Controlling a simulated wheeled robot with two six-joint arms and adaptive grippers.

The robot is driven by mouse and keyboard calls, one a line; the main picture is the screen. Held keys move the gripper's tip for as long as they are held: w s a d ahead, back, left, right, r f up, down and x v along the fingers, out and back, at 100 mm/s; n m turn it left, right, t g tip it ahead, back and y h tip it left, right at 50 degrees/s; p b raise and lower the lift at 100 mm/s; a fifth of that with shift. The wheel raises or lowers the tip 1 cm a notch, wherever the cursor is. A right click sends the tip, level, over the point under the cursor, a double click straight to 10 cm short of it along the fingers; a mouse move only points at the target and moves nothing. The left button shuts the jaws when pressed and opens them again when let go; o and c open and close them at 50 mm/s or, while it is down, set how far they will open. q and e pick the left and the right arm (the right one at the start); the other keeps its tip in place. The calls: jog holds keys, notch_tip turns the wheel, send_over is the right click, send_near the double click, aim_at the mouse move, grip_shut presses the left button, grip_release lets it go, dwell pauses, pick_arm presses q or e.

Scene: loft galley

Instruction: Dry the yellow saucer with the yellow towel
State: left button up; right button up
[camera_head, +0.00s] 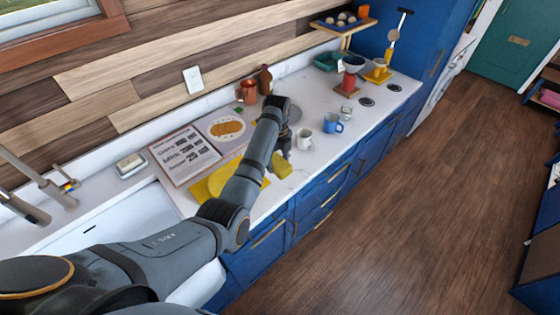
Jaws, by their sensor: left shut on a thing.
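My left gripper (284,147) is over the counter, shut on a small bunched yellow piece that looks like the yellow towel (282,167). The piece hangs under the fingers, close to the counter top. A flat yellow sheet (205,189) lies on the counter to the left, partly hidden by my left forearm. I cannot make out a yellow saucer near the gripper. A yellow piece (377,77) under a cup at the far right end may be a saucer, but it is too small to tell. My right gripper is not in view.
A white mug (304,138) and a blue mug (333,123) stand just right of the gripper. A copper mug (247,92) and brown bottle (265,80) stand behind. A printed board (184,155) lies left. The sink (125,220) is at left.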

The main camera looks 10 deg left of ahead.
pick_arm(q)
jog(key=s+a, duration=0.2)
jog(key=a, duration=0.7)
jog(key=s+a, duration=0.2)
jog(key=a, duration=0.7)
notch_tip(320, 180, down, 5)
jog(key=shift+a+r, duration=0.1)
jog(key=shift+r, duration=0.1)
jog(key=shift+f, duration=0.2)
